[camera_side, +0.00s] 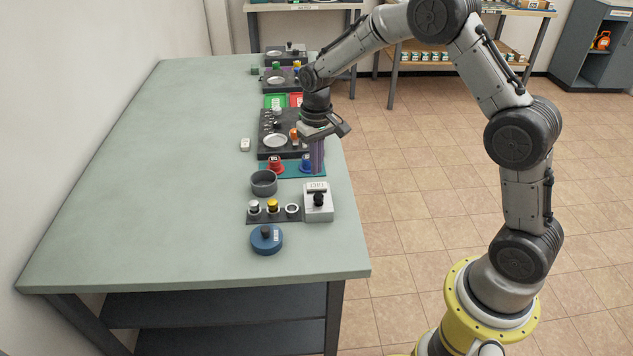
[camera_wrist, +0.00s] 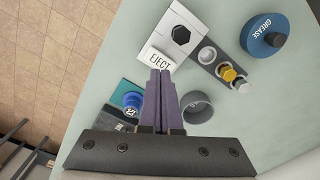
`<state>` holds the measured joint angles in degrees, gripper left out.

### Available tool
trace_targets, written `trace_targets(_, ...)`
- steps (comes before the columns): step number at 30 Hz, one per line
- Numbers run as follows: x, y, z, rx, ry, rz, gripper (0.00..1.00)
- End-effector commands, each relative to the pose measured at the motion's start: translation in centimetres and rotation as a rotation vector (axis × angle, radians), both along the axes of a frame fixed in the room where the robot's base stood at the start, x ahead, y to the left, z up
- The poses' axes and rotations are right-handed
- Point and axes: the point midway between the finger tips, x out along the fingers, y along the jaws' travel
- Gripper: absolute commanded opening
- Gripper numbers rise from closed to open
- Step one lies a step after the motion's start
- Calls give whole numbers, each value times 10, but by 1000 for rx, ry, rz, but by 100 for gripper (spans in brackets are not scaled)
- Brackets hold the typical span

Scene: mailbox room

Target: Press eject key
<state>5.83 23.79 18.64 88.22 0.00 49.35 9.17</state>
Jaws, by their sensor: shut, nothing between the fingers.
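The eject key (camera_wrist: 157,61) is a white plate lettered EJECT, on the edge of a light grey box with a black hexagonal knob (camera_wrist: 181,34). In the side view the key (camera_side: 316,186) is on the far side of that box, near the table's right edge. My gripper (camera_side: 317,170) points down just behind the key, its purple fingers shut and empty. In the wrist view my gripper's fingertips (camera_wrist: 160,74) appear just below the key and overlap its lower edge. I cannot tell whether they touch it or hover.
Beside the box, a dark strip (camera_side: 262,219) holds several small round parts. A blue GREASE tin (camera_side: 266,241) and a dark grey ring-shaped cup (camera_side: 264,183) stand near. Red (camera_side: 276,164) and blue (camera_wrist: 133,100) pieces sit on a teal mat. The table's left side is clear.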

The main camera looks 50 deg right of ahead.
Motion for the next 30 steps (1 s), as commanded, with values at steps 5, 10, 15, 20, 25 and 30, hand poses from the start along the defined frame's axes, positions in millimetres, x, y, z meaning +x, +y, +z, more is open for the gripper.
trace_targets(5,0,0,13,0,-1,0,0)
trace_targets(10,0,0,26,-1,-2,0,0)
trace_targets(15,0,0,34,0,-1,0,0)
trace_targets(20,0,0,34,0,0,0,0)
trace_targets(25,0,1,36,-1,-3,2,0)
trace_targets(30,3,6,78,-9,-91,13,0)
